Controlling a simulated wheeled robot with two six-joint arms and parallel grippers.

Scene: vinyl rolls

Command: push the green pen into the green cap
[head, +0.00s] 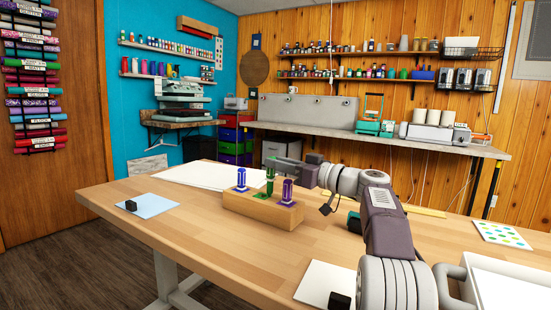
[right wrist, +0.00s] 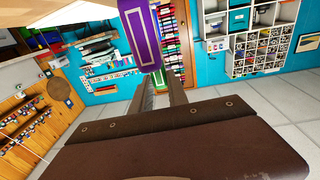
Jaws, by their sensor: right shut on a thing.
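A wooden block (head: 262,212) stands on the table with a blue piece (head: 241,180) at its left and a purple piece (head: 287,191) at its right, both upright. Between them is the upright green pen (head: 270,174), with green at the block below it where the green cap (head: 269,192) is. Whether pen and cap touch is too small to tell. My right gripper (head: 270,163) comes in from the right and is shut on the green pen. In the right wrist view, green (right wrist: 161,82) shows between the fingers, with the purple piece (right wrist: 141,32) close by. My left gripper is not in view.
A blue sheet (head: 160,205) with a black block (head: 131,206) lies at the left. A white sheet (head: 316,281) with another black block (head: 340,301) lies at the front. A white tray (head: 478,268) and a dotted card (head: 502,235) are at the right.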

